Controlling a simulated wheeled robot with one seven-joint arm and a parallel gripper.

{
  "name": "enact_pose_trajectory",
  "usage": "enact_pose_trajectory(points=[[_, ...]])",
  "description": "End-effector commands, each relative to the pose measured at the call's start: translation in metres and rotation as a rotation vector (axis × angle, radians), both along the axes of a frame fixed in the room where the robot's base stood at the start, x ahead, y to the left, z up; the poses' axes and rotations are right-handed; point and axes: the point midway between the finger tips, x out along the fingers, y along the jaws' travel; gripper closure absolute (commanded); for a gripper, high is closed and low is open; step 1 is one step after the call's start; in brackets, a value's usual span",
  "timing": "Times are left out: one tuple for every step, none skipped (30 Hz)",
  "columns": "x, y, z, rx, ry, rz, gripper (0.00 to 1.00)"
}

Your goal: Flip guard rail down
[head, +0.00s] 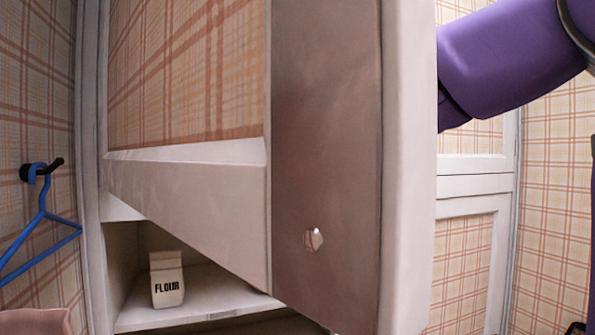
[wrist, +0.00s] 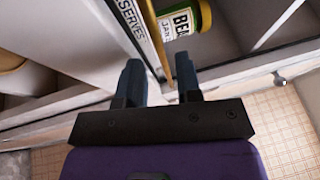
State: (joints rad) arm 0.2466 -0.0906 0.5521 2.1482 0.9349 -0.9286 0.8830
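A thin golden-brown bar (wrist: 154,38), which looks like the guard rail, runs along a shelf edge in the wrist view. My gripper (wrist: 158,62) is open, with one dark finger on each side of the bar's near end. Gaps show between bar and fingers; whether either finger touches it I cannot tell. In the head view the open cabinet door (head: 325,150) hides my gripper and the rail.
A flour carton (head: 167,279) stands on a low shelf (head: 205,305). A blue hanger (head: 40,225) hangs from a dark hook at left. A pale knob (head: 313,239) sits on the door. Another knob (wrist: 280,80) shows at right in the wrist view.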

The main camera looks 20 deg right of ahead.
Motion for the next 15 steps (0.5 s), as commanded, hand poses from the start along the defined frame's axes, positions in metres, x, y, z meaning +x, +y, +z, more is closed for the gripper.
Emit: enact_pose_trajectory(points=[[-0.01, 0.005, -0.001, -0.002, -0.001, 0.004, 0.68], [-0.016, 0.007, -0.002, -0.003, -0.002, 0.003, 0.68], [-0.023, 0.01, -0.003, -0.002, -0.001, 0.002, 0.68], [-0.028, 0.012, -0.004, -0.002, -0.002, 0.002, 0.68], [-0.032, 0.014, -0.004, -0.003, -0.002, 0.003, 0.68], [-0.039, 0.017, -0.006, -0.002, -0.001, 0.002, 0.68], [-0.043, 0.018, -0.007, -0.002, -0.001, 0.001, 0.68], [-0.047, 0.02, -0.008, -0.002, -0.001, 0.002, 0.68], [-0.051, 0.022, -0.008, -0.002, -0.001, 0.002, 0.68], [-0.054, 0.023, -0.009, -0.002, -0.001, 0.002, 0.68], [-0.057, 0.024, -0.01, -0.001, -0.001, 0.001, 0.68], [-0.06, 0.026, -0.01, -0.001, -0.001, 0.001, 0.68], [-0.062, 0.026, -0.011, -0.001, -0.002, 0.001, 0.68], [-0.064, 0.027, -0.011, -0.002, -0.001, 0.001, 0.68], [-0.065, 0.027, -0.011, -0.002, -0.001, 0.0, 0.68]])
